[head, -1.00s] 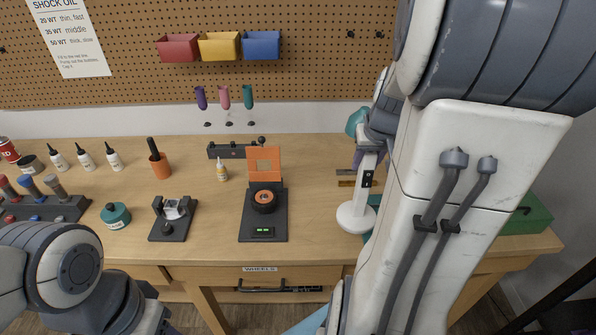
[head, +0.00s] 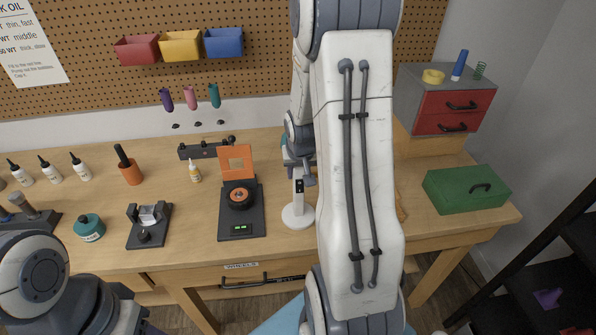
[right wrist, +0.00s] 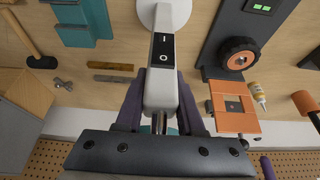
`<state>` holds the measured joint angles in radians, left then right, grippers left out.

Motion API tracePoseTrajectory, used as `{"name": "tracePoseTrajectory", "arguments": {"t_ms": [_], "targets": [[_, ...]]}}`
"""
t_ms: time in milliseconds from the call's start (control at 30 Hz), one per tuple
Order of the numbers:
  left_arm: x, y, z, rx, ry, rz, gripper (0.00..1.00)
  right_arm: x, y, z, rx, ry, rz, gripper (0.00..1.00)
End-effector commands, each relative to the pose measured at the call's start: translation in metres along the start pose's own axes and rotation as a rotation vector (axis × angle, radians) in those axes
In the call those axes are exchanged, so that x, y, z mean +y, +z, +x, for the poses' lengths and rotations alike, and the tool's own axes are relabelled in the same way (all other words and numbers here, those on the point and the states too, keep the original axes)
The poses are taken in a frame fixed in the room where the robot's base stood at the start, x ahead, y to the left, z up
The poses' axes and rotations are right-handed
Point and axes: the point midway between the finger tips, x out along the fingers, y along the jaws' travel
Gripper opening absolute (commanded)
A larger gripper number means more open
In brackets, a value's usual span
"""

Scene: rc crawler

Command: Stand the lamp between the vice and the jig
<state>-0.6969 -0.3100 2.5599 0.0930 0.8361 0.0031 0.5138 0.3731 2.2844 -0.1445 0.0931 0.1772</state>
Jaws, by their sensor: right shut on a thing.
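The lamp (head: 299,214) has a round white base, a white stem with a switch and a teal head mostly hidden behind my right gripper (head: 300,165). In the right wrist view the purple fingers of that gripper (right wrist: 160,92) are shut on the lamp's stem (right wrist: 161,70). The lamp is upright, just right of the jig (head: 241,224), a black plate with an orange upright panel and dark wheel. I cannot tell if its base touches the bench. The vice (head: 149,226), small and dark with a silver part, stands left of the jig across a narrow bare gap. My left gripper is out of view.
A teal pot (head: 89,228) stands left of the vice. A glue bottle (head: 195,172), an orange cup (head: 130,172) and a dark rail (head: 205,149) stand behind. A green box (head: 466,190) and a red drawer unit (head: 452,104) are at the right.

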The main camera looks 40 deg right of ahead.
Motion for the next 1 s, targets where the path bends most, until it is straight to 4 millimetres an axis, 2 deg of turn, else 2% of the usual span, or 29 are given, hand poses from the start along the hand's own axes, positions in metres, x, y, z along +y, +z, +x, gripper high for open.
{"name": "tracePoseTrajectory", "arguments": {"t_ms": [333, 367, 400, 433, 767, 867, 1000], "targets": [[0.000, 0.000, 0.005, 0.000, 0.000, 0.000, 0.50, 0.000, 0.001, 0.004, 0.004, 0.000, 0.000, 0.00], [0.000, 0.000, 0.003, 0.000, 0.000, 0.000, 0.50, 0.000, 0.001, 0.002, 0.001, 0.000, 0.000, 0.49], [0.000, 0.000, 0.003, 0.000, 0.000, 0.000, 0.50, 0.000, 0.001, 0.002, 0.001, 0.000, 0.000, 0.64], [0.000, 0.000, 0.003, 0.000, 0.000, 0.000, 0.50, 0.000, 0.001, 0.002, 0.001, 0.000, 0.000, 0.67], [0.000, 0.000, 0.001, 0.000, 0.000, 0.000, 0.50, 0.000, 0.000, 0.000, 0.001, 0.000, 0.000, 0.67], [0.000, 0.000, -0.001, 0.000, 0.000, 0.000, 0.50, 0.000, -0.002, -0.007, 0.004, 0.001, 0.001, 0.67], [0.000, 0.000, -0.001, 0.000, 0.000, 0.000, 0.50, 0.000, -0.002, -0.030, 0.009, 0.000, 0.001, 0.67]]}}
